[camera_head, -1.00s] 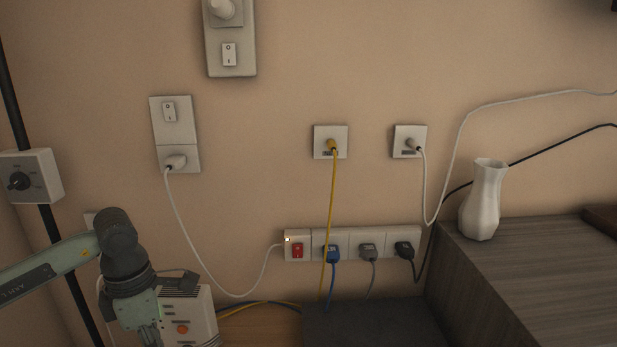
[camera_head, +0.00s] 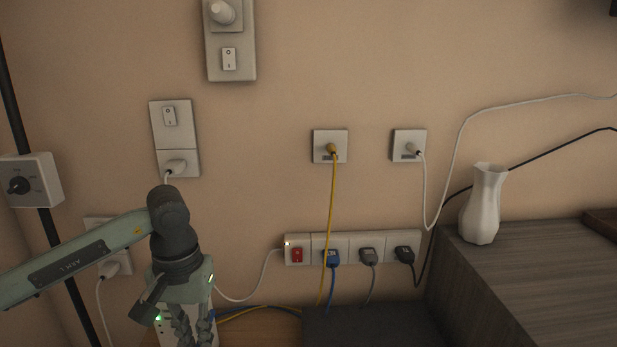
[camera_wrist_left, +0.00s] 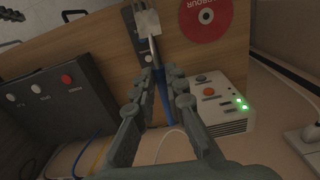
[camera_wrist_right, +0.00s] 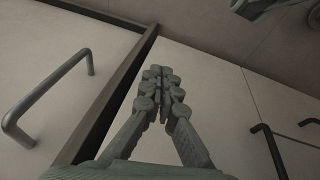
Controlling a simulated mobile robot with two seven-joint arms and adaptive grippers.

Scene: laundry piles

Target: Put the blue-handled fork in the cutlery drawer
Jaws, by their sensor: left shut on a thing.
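The blue-handled fork (camera_wrist_left: 165,96) shows in the left wrist view, its pale metal tines pointing to the top of the picture. My left gripper (camera_wrist_left: 158,74) is shut on the fork, over the wooden top. In the head view my left gripper (camera_head: 190,330) is at the lower edge, and I cannot make out the fork there. My right gripper (camera_wrist_right: 158,76) is shut and empty, in front of pale cabinet fronts with bar handles (camera_wrist_right: 40,95). I cannot tell which front is the cutlery drawer, and no open drawer shows.
A white box with green lights (camera_wrist_left: 215,105), a red disc (camera_wrist_left: 206,16) and a dark box with buttons (camera_wrist_left: 60,105) lie around the left gripper. Cables hang from a power strip (camera_head: 340,246). A white vase (camera_head: 483,205) stands on the dark cabinet at right.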

